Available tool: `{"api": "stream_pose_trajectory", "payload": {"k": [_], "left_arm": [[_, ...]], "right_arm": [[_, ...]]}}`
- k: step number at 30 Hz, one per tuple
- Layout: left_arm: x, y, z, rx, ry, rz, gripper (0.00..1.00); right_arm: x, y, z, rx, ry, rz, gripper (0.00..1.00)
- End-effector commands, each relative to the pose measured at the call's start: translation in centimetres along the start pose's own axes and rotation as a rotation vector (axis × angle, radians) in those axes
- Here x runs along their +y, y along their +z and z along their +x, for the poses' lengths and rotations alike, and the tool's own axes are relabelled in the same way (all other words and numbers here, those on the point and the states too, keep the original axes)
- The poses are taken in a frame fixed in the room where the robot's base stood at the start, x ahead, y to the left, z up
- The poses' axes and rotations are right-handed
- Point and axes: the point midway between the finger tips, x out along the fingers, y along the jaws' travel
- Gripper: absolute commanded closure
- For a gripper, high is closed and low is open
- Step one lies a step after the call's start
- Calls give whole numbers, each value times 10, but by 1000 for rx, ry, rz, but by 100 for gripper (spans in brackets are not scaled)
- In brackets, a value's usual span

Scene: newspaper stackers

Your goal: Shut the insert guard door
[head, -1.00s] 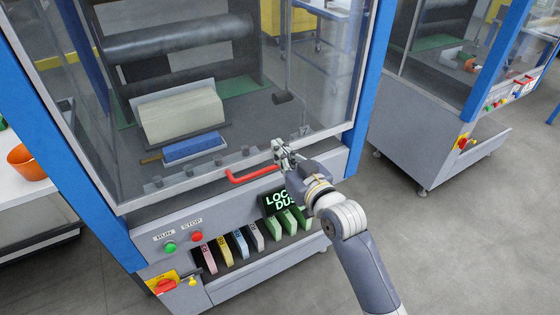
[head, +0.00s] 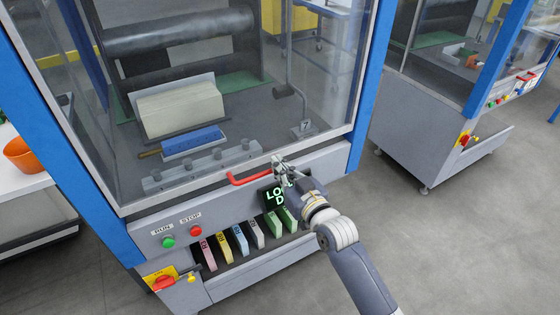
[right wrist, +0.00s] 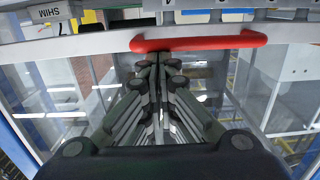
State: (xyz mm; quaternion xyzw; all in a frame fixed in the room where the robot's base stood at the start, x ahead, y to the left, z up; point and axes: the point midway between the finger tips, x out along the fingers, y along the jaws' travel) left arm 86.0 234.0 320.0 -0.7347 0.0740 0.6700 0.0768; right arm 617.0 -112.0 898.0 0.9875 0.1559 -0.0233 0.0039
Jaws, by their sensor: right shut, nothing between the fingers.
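The insert guard door (head: 225,110) is a clear framed panel on the front of the blue-posted machine. Its lower rail sits just above the grey control panel. A red bar handle (head: 250,179) is fixed along this rail. My right gripper (head: 279,164) is shut and empty at the right end of the handle in the head view. In the right wrist view the shut fingertips (right wrist: 160,60) are close beside the red handle (right wrist: 198,41). I cannot tell whether they touch it. My left gripper is out of view.
A lit display (head: 276,193), partly hidden by my right arm, sits below the door. Coloured inserts (head: 223,248) stand in slots beneath, with a green button (head: 168,243) and a red button (head: 195,231) to their left. A second machine (head: 430,130) stands right. Open floor lies between.

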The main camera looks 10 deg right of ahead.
Motion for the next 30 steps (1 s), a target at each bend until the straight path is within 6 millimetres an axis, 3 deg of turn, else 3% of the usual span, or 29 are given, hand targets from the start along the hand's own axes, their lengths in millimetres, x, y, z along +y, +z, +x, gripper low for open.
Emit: {"api": "stream_pose_trajectory", "payload": {"k": [1,3,9,22,30], "left_arm": [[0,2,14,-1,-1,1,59],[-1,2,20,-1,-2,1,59],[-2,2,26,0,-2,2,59],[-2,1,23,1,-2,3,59],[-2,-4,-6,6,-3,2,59]], "right_arm": [[-1,28,0,-19,-2,0,100],[-1,40,1,-19,-2,0,100],[-1,54,1,-14,-1,0,100],[-1,54,1,-19,-2,1,100],[3,21,5,-11,-1,0,100]]}}
